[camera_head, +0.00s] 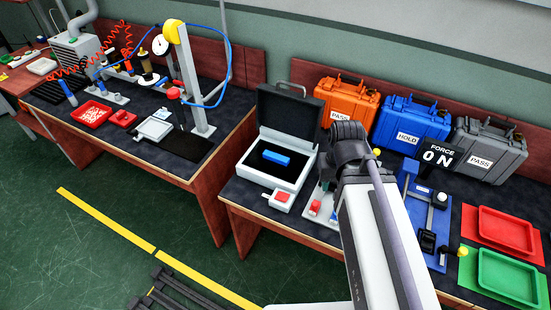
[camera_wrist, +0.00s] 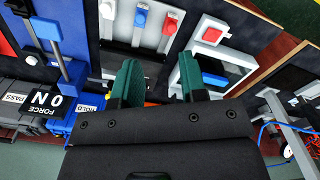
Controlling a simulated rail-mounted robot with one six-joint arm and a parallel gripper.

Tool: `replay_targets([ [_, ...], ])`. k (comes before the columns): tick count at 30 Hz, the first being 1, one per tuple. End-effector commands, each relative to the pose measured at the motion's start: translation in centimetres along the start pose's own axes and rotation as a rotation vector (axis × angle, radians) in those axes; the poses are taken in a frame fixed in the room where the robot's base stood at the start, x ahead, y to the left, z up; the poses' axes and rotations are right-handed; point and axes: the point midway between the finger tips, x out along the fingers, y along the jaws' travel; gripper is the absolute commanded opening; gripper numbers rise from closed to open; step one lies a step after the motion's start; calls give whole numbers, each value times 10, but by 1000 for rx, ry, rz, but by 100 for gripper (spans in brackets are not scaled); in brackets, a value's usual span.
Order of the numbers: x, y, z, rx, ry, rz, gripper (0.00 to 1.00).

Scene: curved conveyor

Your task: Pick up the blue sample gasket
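A blue block (camera_head: 276,158), the only thing I can take for the blue sample gasket, lies on the dark lining of an open light-grey case (camera_head: 251,172). In the wrist view the blue block (camera_wrist: 215,80) shows just right of the right finger, apart from it as seen. The case rim (camera_wrist: 243,72) shows there too. My gripper (camera_wrist: 158,80) is open, its two green-tipped fingers spread with nothing held between them. In the head view my arm hides the fingers. How high they are above the bench I cannot tell.
A red-button box (camera_head: 281,198) stands before the case, whose raised lid (camera_head: 287,108) is behind. Small red and blue fixtures (camera_wrist: 155,22) lie near. Orange (camera_head: 346,101), blue (camera_head: 410,122) and grey (camera_head: 488,150) cases line the back. Red (camera_head: 505,231) and green (camera_head: 508,277) trays are right.

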Motion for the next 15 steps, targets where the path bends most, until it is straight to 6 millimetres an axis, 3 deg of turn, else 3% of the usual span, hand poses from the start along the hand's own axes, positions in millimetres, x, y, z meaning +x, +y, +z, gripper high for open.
replay_targets([
  [7,0,0,0,0,0,0,61],
  [15,8,-1,0,-3,0,0,62],
])
